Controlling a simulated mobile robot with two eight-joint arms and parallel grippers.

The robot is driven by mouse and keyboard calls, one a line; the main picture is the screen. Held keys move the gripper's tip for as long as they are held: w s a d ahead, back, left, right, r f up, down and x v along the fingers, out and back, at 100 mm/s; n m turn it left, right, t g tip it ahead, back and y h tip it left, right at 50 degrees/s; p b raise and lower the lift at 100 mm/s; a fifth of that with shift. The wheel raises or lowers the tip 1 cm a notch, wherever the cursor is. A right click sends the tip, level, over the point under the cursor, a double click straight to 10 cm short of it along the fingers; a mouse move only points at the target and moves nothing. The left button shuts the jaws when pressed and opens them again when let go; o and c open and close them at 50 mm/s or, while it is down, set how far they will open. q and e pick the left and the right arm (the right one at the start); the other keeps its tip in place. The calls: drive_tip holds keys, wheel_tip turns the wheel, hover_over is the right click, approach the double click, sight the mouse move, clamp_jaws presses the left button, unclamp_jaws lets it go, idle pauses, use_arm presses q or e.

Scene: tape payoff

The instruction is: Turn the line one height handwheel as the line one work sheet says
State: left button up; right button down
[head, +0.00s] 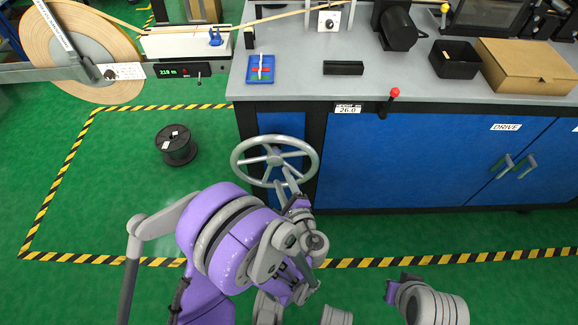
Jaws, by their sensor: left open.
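The grey spoked handwheel (274,160) stands in front of the left end of the blue cabinet. My left gripper (284,180) is open at the wheel's lower right part, with its fingers over the rim and spoke area. I cannot tell whether it touches the wheel. A small white label reading 26.0 (347,109) is on the bench edge, right of the wheel. A blue board (261,69) with a coloured marking lies on the bench top; its text is too small to read. My right arm shows at the lower right, but its gripper is not visible.
A red-knobbed lever (394,93) sticks out from the bench edge. A black bar (343,68), a black bin (455,60) and a cardboard box (528,66) are on the bench. A black spool (176,145) stands on the green floor. A large tape roll (70,40) is at upper left.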

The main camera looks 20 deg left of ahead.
sight(289, 165)
use_arm(q)
drive_tip(key=w+d+f+m+t, duration=0.2)
drive_tip(key=f, duration=0.1)
drive_tip(key=shift+w+d+m+t, duration=0.15)
drive_tip(key=shift+w+m+t, duration=0.15)
drive_tip(key=shift+w+m, duration=0.1)
drive_tip(key=b+x, duration=0.1)
drive_tip(key=x, duration=0.7)
drive_tip(key=shift+d+f, duration=0.1)
drive_tip(key=shift+f, duration=0.05)
use_arm(e)
drive_tip(key=shift+s+x, duration=0.25)
drive_tip(key=shift+x, duration=0.95)
drive_tip(key=shift+f, duration=0.1)
use_arm(q)
clamp_jaws()
